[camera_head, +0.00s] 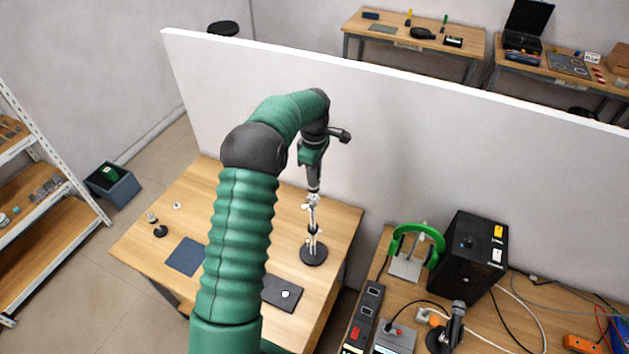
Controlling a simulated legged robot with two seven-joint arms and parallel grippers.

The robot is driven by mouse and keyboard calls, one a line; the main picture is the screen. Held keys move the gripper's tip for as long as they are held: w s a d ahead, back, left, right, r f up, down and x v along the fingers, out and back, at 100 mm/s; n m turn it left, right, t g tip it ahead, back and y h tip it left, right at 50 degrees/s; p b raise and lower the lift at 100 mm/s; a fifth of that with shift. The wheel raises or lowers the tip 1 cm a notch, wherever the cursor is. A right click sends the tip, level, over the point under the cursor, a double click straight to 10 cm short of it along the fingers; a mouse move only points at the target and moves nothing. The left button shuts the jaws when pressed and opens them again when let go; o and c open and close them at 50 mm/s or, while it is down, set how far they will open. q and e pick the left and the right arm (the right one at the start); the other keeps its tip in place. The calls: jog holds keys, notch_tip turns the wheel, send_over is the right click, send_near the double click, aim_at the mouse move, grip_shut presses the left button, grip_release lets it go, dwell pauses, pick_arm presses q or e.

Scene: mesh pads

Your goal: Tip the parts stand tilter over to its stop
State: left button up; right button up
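A slim metal stand (312,232) with clamps and a round black base stands upright on the left wooden table; I take it to be the parts stand. I cannot make out which part is the tilter. My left arm reaches over the table, and my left gripper (314,188) points down at the top of the stand. Its fingertips are at or very near the upper clamp; I cannot tell whether they touch it. The fingers are too small to show whether they are open or shut. My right gripper is not in view.
The left table (335,222) also holds a blue mat (186,256), a dark pad (282,294) and small round parts. A white partition (400,160) rises behind.

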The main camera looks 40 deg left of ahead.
pick_arm(q)
jog(key=shift+s+a+f, duration=0.1)
jog(key=shift+a, duration=0.2)
grip_shut()
jog(key=shift+d, duration=0.15)
jog(key=shift+d+f, duration=0.15)
jog(key=shift+d, duration=0.1)
jog(key=d+y+b, duration=0.1)
jog(key=w+d+g+y+b, duration=0.1)
jog(key=y, duration=0.1)
jog(key=shift+d+f+b, duration=0.15)
jog(key=shift+d+b, duration=0.15)
jog(key=shift+d, duration=0.1)
